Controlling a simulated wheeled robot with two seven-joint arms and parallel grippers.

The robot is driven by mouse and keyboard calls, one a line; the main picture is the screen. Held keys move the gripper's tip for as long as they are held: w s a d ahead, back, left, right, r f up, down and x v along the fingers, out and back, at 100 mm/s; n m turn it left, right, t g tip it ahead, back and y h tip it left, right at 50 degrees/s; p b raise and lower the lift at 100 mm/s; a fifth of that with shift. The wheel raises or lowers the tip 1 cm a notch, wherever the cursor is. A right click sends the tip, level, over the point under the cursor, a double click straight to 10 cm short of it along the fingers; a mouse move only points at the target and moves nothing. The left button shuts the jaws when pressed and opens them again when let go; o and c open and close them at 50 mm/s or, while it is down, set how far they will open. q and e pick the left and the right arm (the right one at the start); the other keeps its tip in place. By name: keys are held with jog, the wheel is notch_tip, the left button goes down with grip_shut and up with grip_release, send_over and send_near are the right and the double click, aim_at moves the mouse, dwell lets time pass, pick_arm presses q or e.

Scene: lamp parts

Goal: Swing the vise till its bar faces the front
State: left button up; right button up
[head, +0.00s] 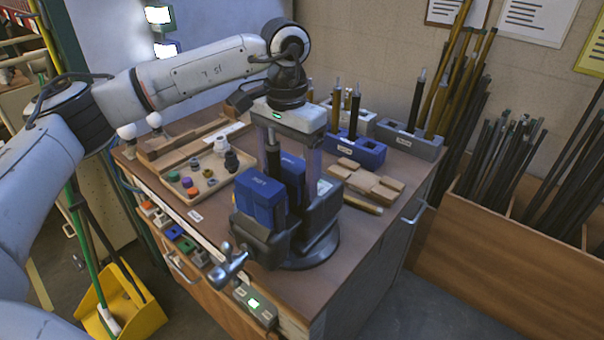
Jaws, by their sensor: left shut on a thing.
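The vise (315,232) is dark grey with blue jaw blocks (258,198) and sits on a round base near the table's front corner. Its bar (229,268) with round knobs juts out at the lower left, over the table's near edge by the green-lit box. My left gripper (289,160) reaches down from above, its fingers wide apart on either side of the vise's upper part, shut on the vise. A dark upright rod (272,153) shows beside the left finger. The fingertips are partly hidden behind the jaws. My right gripper is out of view.
On the table (222,225) are a tray of coloured parts (205,178), wooden blocks (367,183) and blue and grey holders (357,150) with rods. Coloured clips and a green-lit box (254,304) line the near edge. A bin of rods (520,235) stands to the right.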

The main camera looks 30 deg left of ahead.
pick_arm(q)
jog(key=shift+r, duration=0.15)
jog(key=shift+m, duration=0.3)
jog(key=o, duration=1.5)
notch_tip(320, 180, up, 10)
jog(key=shift+r, duration=0.15)
jog(key=shift+s, duration=0.1)
